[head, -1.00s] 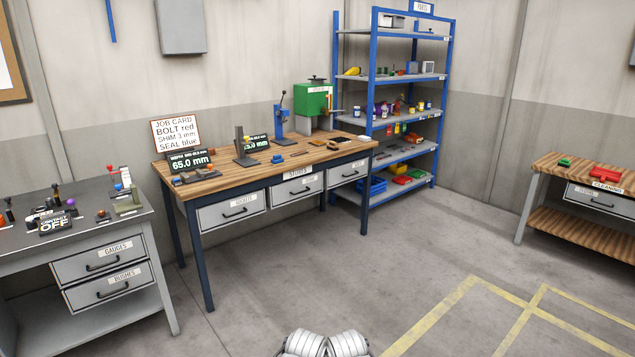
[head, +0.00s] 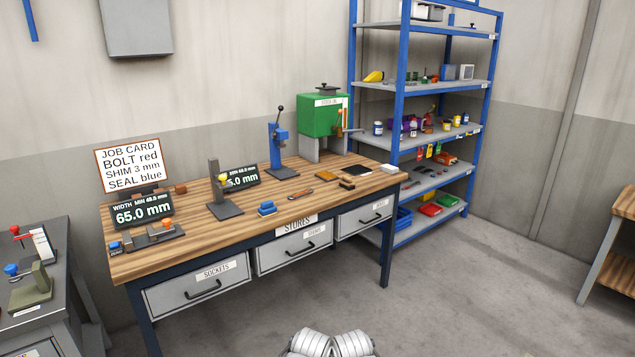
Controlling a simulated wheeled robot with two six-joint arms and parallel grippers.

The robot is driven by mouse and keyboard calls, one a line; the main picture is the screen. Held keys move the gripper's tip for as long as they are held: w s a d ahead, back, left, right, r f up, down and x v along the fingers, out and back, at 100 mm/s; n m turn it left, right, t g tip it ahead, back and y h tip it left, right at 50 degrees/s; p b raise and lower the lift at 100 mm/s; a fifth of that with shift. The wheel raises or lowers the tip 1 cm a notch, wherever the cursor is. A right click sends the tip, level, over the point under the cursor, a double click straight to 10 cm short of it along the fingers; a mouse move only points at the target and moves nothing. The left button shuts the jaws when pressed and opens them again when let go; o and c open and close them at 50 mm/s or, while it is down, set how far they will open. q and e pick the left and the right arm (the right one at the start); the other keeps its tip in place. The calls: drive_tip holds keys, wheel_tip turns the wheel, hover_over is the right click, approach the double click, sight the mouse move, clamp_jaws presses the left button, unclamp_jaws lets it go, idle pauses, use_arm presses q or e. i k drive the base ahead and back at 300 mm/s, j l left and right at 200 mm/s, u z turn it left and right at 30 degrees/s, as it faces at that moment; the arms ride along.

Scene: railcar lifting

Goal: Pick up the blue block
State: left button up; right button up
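The blue block (head: 267,208) is a small piece on the wooden workbench (head: 345,189), near its front edge and left of the middle. Neither of my grippers shows in the head view. Only white rounded parts of my own body show at the bottom middle, well in front of the bench.
A job card (head: 132,164), a blue press (head: 280,150) and a green box (head: 322,115) stand on the bench. A grey table (head: 60,240) is at left, blue shelving (head: 398,100) behind right.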

sight(267, 208)
drive_tip(key=i+l+u, duration=0.1)
drive_tip(key=i+u, duration=0.2)
drive_tip(key=i, duration=0.2)
drive_tip(key=i+l+u, duration=0.3)
drive_tip(key=i, duration=0.15)
drive_tip(key=i+l+u, duration=0.3)
drive_tip(key=i, duration=0.2)
